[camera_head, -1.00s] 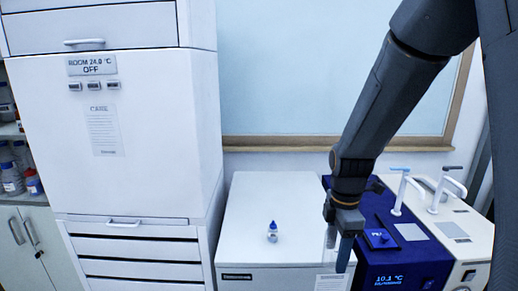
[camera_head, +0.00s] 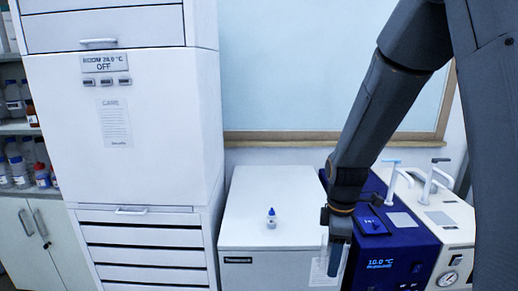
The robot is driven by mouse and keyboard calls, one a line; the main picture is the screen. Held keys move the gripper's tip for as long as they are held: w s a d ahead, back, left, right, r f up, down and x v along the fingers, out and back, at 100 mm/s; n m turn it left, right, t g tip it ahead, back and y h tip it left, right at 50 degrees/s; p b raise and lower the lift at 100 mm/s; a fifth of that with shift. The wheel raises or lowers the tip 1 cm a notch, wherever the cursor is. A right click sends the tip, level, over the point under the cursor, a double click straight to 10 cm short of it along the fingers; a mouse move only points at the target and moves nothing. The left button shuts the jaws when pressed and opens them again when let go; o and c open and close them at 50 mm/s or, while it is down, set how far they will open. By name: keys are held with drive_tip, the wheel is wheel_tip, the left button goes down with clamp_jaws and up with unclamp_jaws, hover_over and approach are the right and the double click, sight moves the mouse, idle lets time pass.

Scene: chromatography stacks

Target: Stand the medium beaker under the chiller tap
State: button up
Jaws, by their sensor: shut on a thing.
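My gripper (camera_head: 337,258) points down in front of the white box unit and the blue chiller (camera_head: 405,236). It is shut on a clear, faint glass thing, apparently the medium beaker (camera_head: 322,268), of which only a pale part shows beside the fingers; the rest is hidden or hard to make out. The chiller has a lit display reading about 10.0 °C. Its white tap (camera_head: 393,186) with a blue handle stands on top, behind and to the right of my gripper. The beaker is apart from the tap.
A white unit (camera_head: 452,222) with a dark-handled tap and a gauge stands right of the chiller. A small blue-capped bottle (camera_head: 271,219) stands on the white box (camera_head: 248,205). A tall white cabinet (camera_head: 130,120) and bottle shelves (camera_head: 18,130) are at left.

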drive_tip(key=w+f+m+b, duration=0.1)
drive_tip(key=f+m, duration=0.6)
drive_tip(key=f, duration=0.2)
drive_tip(key=w+f+m+b, duration=0.1)
drive_tip(key=w+f+m, duration=0.1)
drive_tip(key=f+m, duration=0.6)
drive_tip(key=shift+w+f+b, duration=0.3)
drive_tip(key=shift+f, duration=0.05)
